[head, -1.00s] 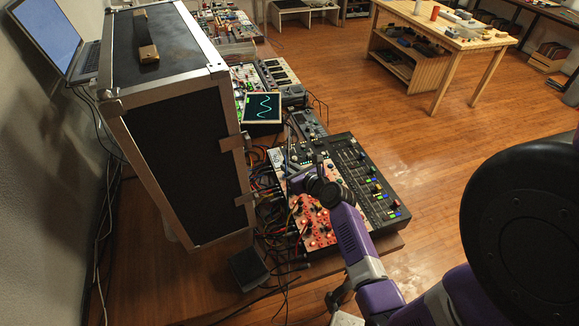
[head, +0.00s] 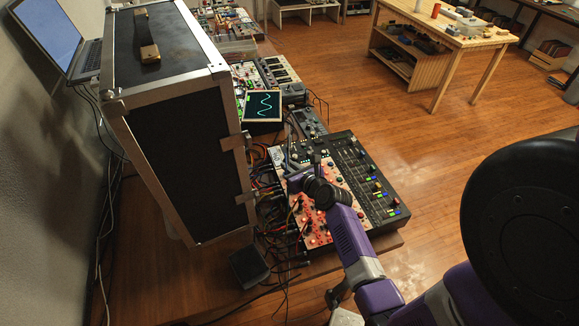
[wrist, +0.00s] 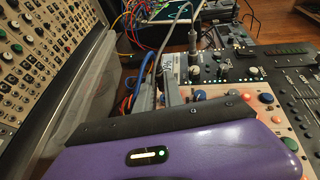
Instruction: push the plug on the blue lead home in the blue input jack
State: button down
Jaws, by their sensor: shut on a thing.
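My gripper (head: 299,176) is over the left part of the pale panel of the mixer-like unit (head: 372,190). In the wrist view its grey fingers (wrist: 160,92) show beyond my purple housing, close together and low at the panel. A blue lead (wrist: 136,84) runs down beside the left finger, with a red one next to it. The plug between the fingers is mostly hidden by my housing and fingers. The blue input jack cannot be made out, so I cannot tell how deep the plug sits.
A large black case (head: 180,150) with metal edges stands close on the left. Tangled cables (head: 275,215) crowd between it and the panel. An upright dark plug (wrist: 192,40) with a grey lead stands beyond my fingers. Several knobs and sliders lie right. A small black box (head: 248,266) is nearer.

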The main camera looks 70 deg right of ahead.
jog(key=shift+f+b, duration=0.7)
jog(key=shift+f, duration=0.25)
jog(key=shift+r+p, duration=0.2)
jog(key=shift+p, duration=0.1)
jog(key=shift+r+p, duration=0.4)
jog(key=shift+p, duration=0.05)
jog(key=shift+a+g+h, duration=0.1)
jog(key=shift+g+h, duration=0.2)
dwell(1.3)
jog(key=shift+f+b, duration=0.55)
jog(key=shift+f, duration=0.2)
jog(key=c, duration=1.4)
grip_release()
jog(key=shift+f, duration=0.1)
jog(key=shift+o, duration=0.2)
jog(key=shift+r+p, duration=0.6)
jog(key=shift+r, duration=0.25)
